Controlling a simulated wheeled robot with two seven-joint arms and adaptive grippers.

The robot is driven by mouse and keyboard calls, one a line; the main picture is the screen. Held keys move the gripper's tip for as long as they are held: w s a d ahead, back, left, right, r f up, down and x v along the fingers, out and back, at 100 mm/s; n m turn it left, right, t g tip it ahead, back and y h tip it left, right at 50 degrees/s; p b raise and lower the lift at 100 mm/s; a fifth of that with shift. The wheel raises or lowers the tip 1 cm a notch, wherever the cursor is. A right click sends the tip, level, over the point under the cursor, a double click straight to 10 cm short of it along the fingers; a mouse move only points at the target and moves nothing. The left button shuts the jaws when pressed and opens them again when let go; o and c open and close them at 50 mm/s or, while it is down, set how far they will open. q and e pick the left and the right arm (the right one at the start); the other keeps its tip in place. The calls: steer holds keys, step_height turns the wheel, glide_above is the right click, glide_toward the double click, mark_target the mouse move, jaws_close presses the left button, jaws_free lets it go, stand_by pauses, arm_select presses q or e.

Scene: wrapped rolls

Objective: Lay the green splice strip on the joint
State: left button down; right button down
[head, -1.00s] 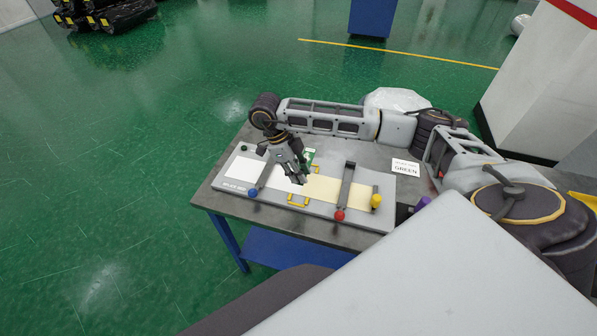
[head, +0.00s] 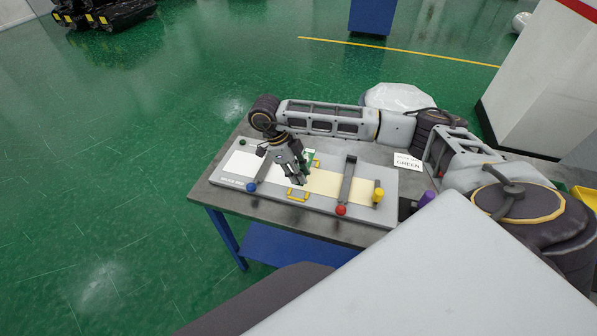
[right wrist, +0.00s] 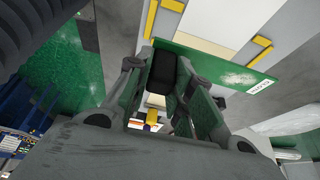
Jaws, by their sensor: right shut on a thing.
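My right gripper (head: 302,180) hangs over the splice board (head: 225,179), shut on the green splice strip (head: 309,156). In the right wrist view the strip (right wrist: 222,64) stretches past the fingers, with a pale patch and a small label at one end. A white sheet (head: 240,166) lies on the board's left part and a cream sheet (head: 335,187) on its right part. The joint area between two yellow brackets (head: 298,195) is largely hidden by the gripper. I cannot tell whether the strip touches the sheets. My left gripper is not in view.
A bar with a blue knob (head: 251,187) crosses the board at left; another with a red knob (head: 340,210) crosses at right. A yellow knob (head: 378,195) is near the right end. A card reading GREEN (head: 407,162) and a white wrapped roll (head: 398,97) are behind.

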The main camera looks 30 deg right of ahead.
steer(key=shift+f+b, duration=1.85)
steer(key=shift+f, duration=0.7)
steer(key=shift+f+b, duration=0.35)
steer(key=shift+f, duration=0.1)
steer(key=c, duration=1.2)
jaws_free()
steer(key=shift+o, duration=0.2)
steer(key=shift+r, duration=0.1)
steer(key=v, duration=1.1)
steer(key=shift+w+r, duration=0.15)
steer(key=shift+r, duration=0.15)
steer(key=shift+a, duration=0.15)
